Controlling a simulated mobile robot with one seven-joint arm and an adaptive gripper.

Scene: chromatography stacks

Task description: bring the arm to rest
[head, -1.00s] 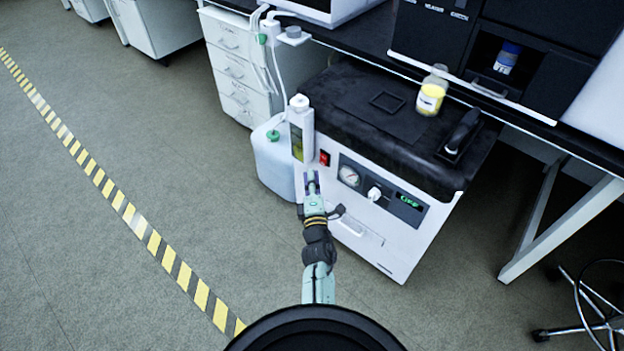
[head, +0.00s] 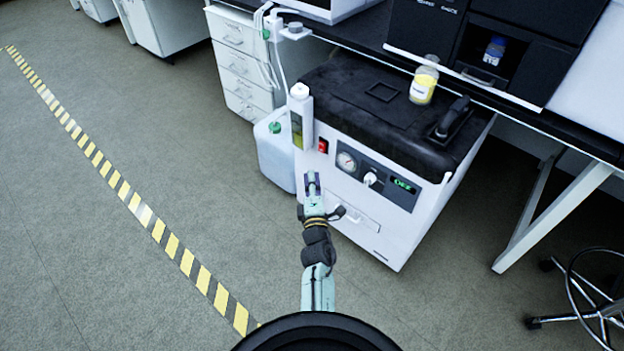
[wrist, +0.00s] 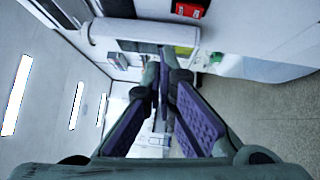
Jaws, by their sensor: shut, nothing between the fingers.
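My gripper (head: 312,182) is in front of the white pump cabinet (head: 385,228), below its red switch and left of its gauge in the head view. Its fingers hold nothing. In the wrist view the purple finger pads of my gripper (wrist: 164,95) come together toward the tips. My arm reaches forward from the bottom middle of the head view. Whether the fingertips touch the cabinet, I cannot tell.
A pale jug (head: 275,155) stands behind. A yellow-labelled jar (head: 424,82) sits on the cabinet top. Open floor (head: 120,260) lies left; a stool (head: 590,300) is at right.

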